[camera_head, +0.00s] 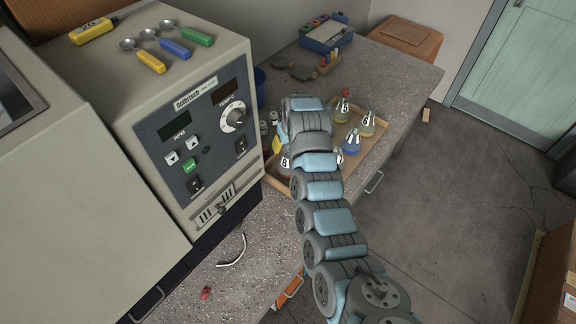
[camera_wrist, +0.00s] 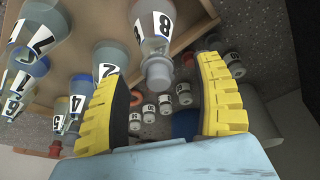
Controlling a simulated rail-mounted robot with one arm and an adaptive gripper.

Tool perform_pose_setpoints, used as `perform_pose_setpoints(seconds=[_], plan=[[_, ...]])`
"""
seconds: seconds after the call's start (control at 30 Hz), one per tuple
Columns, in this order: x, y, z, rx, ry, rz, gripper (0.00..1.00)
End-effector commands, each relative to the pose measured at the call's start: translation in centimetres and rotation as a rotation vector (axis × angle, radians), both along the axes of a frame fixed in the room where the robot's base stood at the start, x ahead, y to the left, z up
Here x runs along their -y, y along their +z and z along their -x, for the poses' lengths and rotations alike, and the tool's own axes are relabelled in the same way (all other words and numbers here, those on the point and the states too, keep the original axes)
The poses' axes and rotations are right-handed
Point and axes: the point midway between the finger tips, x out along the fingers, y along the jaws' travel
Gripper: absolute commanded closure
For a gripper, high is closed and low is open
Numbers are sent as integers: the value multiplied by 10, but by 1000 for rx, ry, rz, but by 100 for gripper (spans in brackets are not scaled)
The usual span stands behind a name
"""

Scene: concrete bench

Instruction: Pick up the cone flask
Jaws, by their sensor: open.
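Several stoppered glass flasks with number labels stand on a wooden tray (camera_head: 374,150). A clear flask labelled 8 (camera_wrist: 150,22) is nearest my gripper (camera_wrist: 161,68) in the wrist view, its grey stopper between the open yellow fingertips, with gaps to both. The flask labelled 2 (camera_wrist: 108,62) stands left of flask 8 in the wrist view.
Small labelled bottles (camera_wrist: 166,104) stand beside the tray. A large grey machine (camera_head: 190,120) rises to the left of my arm. A blue box (camera_head: 326,36) is at the back of the bench. A white curved piece (camera_head: 233,252) lies on the clearer front part.

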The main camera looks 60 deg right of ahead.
Motion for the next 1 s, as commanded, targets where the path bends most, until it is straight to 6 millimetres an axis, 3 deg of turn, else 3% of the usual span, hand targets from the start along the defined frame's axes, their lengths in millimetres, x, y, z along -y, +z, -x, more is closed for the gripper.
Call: perform_pose_setpoints(seconds=[1.0], plan=[[13,-49,-8,0,0,1,32]])
